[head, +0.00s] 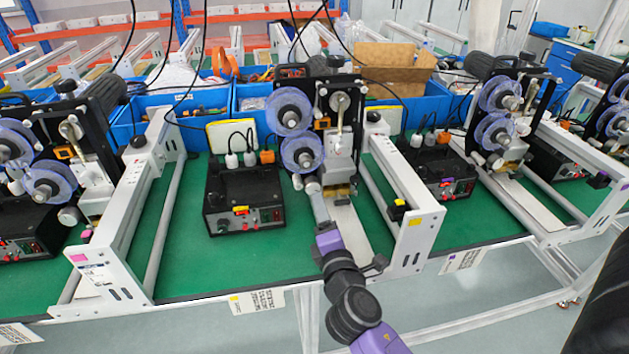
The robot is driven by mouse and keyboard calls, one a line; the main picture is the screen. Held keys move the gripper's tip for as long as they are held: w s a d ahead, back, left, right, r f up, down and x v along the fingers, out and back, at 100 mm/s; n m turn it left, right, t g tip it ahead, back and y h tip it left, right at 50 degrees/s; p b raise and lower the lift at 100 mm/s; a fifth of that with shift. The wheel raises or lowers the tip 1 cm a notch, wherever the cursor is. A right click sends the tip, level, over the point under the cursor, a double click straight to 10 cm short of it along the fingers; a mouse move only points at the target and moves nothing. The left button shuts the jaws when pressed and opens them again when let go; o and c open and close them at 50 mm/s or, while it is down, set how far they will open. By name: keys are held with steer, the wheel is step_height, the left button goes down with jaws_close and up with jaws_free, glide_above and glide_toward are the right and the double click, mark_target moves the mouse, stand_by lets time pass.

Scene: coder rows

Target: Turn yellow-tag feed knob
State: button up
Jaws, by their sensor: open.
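The yellow-tagged coder is the middle one. A small black and yellow part (397,209) sits on the end of the white frame to the right, near another yellow tag (415,218). I cannot tell for sure which part is the feed knob. My gripper (316,201) is open and seems empty, in front of the coder's lower roller, between the control box and that frame end. Its fingertips are too small to make out clearly.
The coder's reels (297,130) rise behind my gripper. A neighbouring coder with a pink tag (79,257) stands left; another with a purple tag (600,180) stands right. White frame rails divide the bench. Green mat (190,255) is bare left of the control box.

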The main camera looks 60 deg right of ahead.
mark_target(312, 190)
steer(key=w+d+n, duration=0.1)
steer(key=w+n, duration=0.1)
steer(key=w+d+n+p, duration=0.1)
steer(key=d+n, duration=0.1)
steer(key=w+d+n, duration=0.1)
steer(key=w+d, duration=0.1)
steer(key=shift+w+d+f+n+t+p, duration=0.2)
steer(key=shift+w+f+n+t+p, duration=0.1)
steer(key=shift+n+p, duration=0.1)
stand_by(0.3)
jaws_close()
